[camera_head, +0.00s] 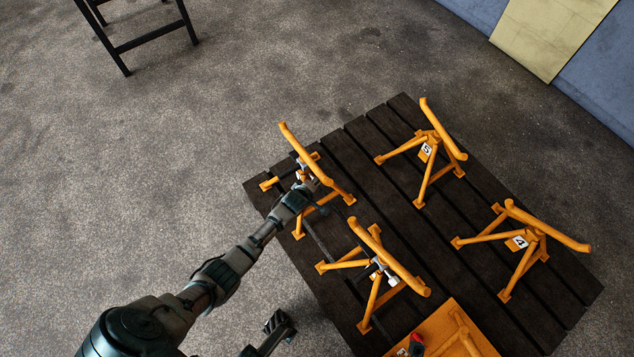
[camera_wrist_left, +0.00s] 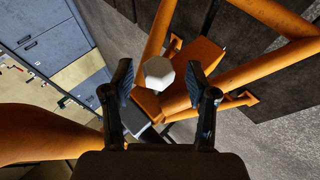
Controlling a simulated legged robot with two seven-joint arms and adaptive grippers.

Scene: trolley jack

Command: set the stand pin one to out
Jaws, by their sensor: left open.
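My left gripper (camera_head: 307,188) is at the orange stand (camera_head: 325,168) on the far left of the dark pallet. In the left wrist view its two fingers (camera_wrist_left: 164,95) are open, one on each side of a pale hexagonal pin head (camera_wrist_left: 158,73). The fingers look apart from the head. The pin's shaft is mostly hidden, and I cannot tell how far it sits in the stand. A small pale part (camera_head: 303,175) shows beside the gripper in the head view. No number is readable on this stand.
An orange object (camera_head: 450,330) lies at the near edge. Open floor lies left; a black frame (camera_head: 140,40) stands behind.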

